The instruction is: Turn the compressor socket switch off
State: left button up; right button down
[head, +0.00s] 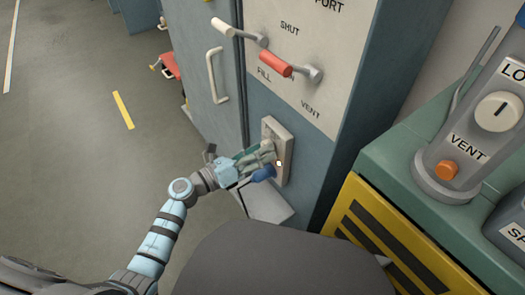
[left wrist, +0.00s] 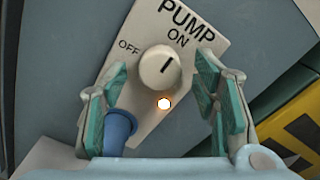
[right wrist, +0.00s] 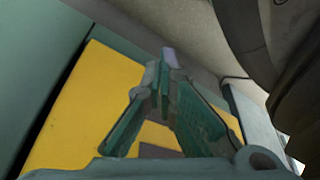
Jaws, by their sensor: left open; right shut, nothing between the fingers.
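The socket plate (head: 283,136) is a pale panel low on the grey-blue cabinet. In the left wrist view the plate (left wrist: 190,22) reads PUMP, with OFF and ON around a round white switch knob (left wrist: 153,68). The knob's dark mark points up towards ON. A small lamp (left wrist: 164,103) glows below it. A blue plug (left wrist: 118,126) sits at the plate's lower left. My left gripper (head: 262,154) is open in front of the plate, its fingers on either side of the knob; contact cannot be told. My right gripper (right wrist: 168,75) is shut and empty, outside the head view.
Above the plate are a white-handled lever (head: 224,27) and a red-handled lever (head: 275,63) on a panel marked SHUT, FILL and VENT. A yellow slatted panel (head: 345,195) under a green bench (head: 385,155) stands to the right.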

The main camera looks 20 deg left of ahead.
pick_arm(q)
jog(key=shift+w+d, duration=0.4)
jog(key=shift+w, duration=0.1)
jog(key=shift+c, duration=0.4)
jog(key=c, duration=1.1)
